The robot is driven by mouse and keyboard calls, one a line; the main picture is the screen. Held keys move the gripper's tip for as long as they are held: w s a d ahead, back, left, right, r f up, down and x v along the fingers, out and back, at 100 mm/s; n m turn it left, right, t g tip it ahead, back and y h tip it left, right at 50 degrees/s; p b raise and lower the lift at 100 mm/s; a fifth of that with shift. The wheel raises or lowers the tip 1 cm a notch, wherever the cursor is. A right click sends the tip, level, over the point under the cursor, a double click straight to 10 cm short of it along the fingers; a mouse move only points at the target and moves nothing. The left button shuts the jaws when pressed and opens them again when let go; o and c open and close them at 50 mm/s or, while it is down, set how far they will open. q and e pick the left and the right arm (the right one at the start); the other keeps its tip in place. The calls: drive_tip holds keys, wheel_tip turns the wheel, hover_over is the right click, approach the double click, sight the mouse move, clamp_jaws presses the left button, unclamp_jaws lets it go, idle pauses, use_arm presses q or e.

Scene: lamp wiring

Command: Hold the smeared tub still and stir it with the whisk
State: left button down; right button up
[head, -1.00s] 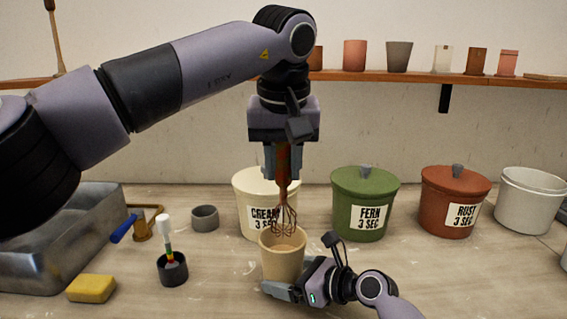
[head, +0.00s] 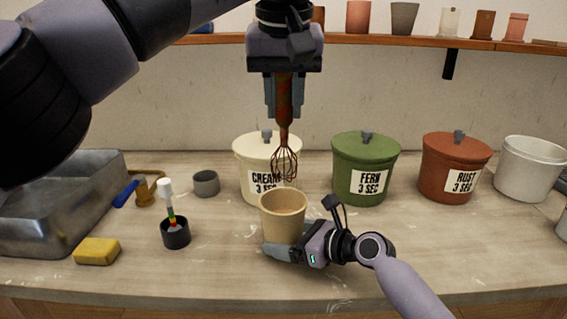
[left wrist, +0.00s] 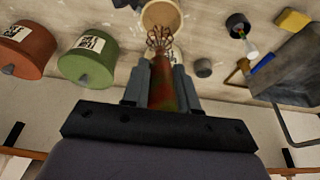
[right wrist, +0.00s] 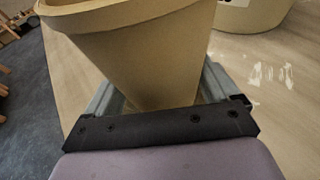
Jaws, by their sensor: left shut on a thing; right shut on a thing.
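The tan tub (head: 283,218) stands upright on the bench in the head view. My right gripper (head: 284,250) is shut on its lower part, one finger on each side; the right wrist view shows the tub (right wrist: 150,50) between the fingers. My left gripper (head: 284,95) is shut on the whisk's reddish-brown smeared handle (head: 285,100). The whisk hangs wires down, its wire head (head: 285,163) above and behind the tub's rim, apart from it in the head view. The left wrist view shows the wires (left wrist: 160,38) near the tub's opening (left wrist: 161,14).
Behind stand lidded pots: cream (head: 250,160), green (head: 365,170) and rust (head: 455,170), with a white bucket (head: 530,170) at right. At left are a metal basin (head: 60,200), yellow sponge (head: 97,251), dark cup with a brush (head: 175,233) and small grey cup (head: 206,184). The front bench is clear.

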drive_tip(key=shift+r, duration=0.1)
drive_tip(key=o, duration=0.9)
